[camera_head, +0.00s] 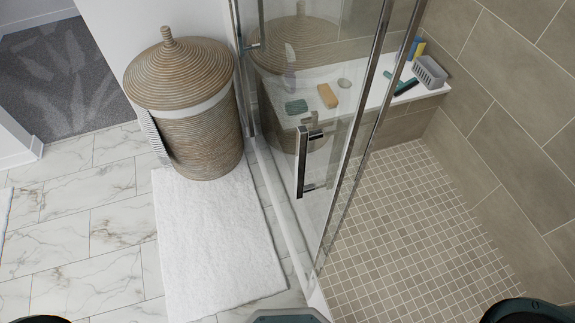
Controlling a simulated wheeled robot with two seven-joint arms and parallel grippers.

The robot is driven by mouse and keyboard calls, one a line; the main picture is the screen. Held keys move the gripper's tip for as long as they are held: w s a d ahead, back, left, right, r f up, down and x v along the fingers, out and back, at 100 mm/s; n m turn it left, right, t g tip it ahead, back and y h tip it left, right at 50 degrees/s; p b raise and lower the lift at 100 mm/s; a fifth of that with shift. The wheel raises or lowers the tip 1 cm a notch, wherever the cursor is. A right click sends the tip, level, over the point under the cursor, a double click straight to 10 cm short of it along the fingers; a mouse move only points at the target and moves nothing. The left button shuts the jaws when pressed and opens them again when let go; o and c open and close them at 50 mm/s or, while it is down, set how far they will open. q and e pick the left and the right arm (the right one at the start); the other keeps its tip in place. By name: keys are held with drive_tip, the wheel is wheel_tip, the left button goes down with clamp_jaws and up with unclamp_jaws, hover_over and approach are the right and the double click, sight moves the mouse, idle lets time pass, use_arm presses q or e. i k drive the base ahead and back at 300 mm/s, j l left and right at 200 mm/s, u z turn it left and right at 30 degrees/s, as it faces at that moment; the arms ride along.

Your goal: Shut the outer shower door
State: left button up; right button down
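The outer shower door (340,140) is a clear glass panel with chrome edges, in the middle of the head view. A chrome bar handle (302,162) stands upright on it, facing the bathroom floor. The shower stands open to the right of the door's chrome edges, with the tiled shower floor (415,235) in plain view. A second slanting chrome edge (392,85) shows close behind the first. Neither gripper is in view. Only dark parts of my own body show along the bottom edge.
A lidded wicker basket (200,125) stands left of the glass, beside a white bath mat (215,240). A white shower bench (360,90) holds a soap bar, a grey caddy (430,72) and other small items. Marble floor (85,235) at left is clear.

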sight(288, 188)
drive_tip(key=j+z, duration=0.2)
drive_tip(key=z, duration=0.15)
drive_tip(key=j+z, duration=0.55)
drive_tip(key=j, duration=0.55)
drive_tip(key=k+j+z, duration=0.1)
drive_tip(key=j+z, duration=0.2)
drive_tip(key=j, duration=0.45)
drive_tip(key=k+j, duration=0.1)
drive_tip(key=j, duration=0.4)
drive_tip(key=k+j, duration=0.1)
drive_tip(key=j, duration=0.45)
drive_tip(key=k+j, duration=0.1)
drive_tip(key=j, duration=0.4)
